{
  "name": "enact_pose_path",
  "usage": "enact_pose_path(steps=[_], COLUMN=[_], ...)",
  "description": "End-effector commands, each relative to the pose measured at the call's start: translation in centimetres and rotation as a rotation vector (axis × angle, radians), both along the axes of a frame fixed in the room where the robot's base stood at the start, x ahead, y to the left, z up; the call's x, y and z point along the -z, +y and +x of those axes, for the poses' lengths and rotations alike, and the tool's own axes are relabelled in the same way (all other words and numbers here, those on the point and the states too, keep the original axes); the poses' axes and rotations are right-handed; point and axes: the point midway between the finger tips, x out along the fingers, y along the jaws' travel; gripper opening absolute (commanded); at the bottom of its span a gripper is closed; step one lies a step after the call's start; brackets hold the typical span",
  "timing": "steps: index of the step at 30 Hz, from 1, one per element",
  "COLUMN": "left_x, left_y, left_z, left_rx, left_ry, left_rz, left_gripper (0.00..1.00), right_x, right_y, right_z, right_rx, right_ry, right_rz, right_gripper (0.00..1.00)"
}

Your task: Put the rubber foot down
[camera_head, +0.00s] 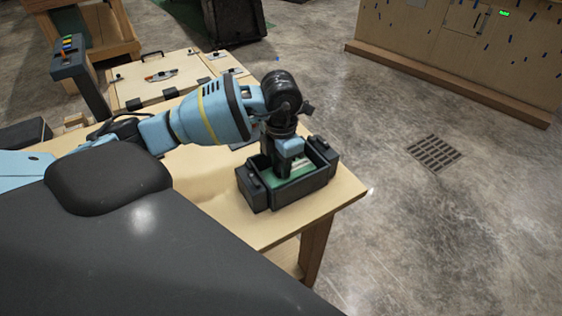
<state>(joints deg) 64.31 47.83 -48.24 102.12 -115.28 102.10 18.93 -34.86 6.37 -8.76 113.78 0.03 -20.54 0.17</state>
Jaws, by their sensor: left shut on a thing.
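My left gripper (290,163) points down into a dark open box (308,184) with a green inside, at the right end of the wooden table (225,205). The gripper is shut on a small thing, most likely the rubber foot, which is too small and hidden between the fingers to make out. I cannot tell if the held thing touches the box floor. My left arm's blue and black wrist hides the back of the box. My right gripper is not in view.
A wooden panel with dark latches (160,82) lies at the table's back. A dark post with coloured buttons (70,52) stands at the left. The table's front right corner is bare. Open concrete floor with a drain grate (434,153) lies to the right.

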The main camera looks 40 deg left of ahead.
Motion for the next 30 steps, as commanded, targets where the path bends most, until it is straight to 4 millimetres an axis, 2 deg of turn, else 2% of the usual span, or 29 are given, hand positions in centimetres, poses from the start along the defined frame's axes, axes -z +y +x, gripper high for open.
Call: enact_pose_path(steps=[2, 3, 8, 16, 20, 23, 30], left_x=[0.3, 0.3, 0.3, 0.2, -0.7, -2.1, -7.0], left_y=[0.0, 0.0, 0.0, 0.0, 0.0, 0.0, 0.0], left_z=[0.0, 0.0, 0.0, 0.0, 0.1, 0.1, 0.1], left_rx=[0.0, 0.0, 0.0, 0.0, 0.0, 0.0, 0.0], left_ry=[0.002, 0.001, 0.001, 0.0, -0.003, -0.003, -0.004], left_rz=[0.001, 0.0, 0.0, 0.0, 0.0, 0.0, 0.0], left_gripper=[0.09, 0.33, 0.52, 0.52, 0.52, 0.52, 0.52], right_x=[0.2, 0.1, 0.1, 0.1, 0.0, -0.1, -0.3], right_y=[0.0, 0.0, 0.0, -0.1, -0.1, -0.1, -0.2], right_z=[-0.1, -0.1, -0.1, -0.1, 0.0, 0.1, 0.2], right_rx=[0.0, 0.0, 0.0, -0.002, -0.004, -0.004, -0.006], right_ry=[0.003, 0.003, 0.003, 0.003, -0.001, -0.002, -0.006], right_rz=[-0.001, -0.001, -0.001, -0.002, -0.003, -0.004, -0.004], right_gripper=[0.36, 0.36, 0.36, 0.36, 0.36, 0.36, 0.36])
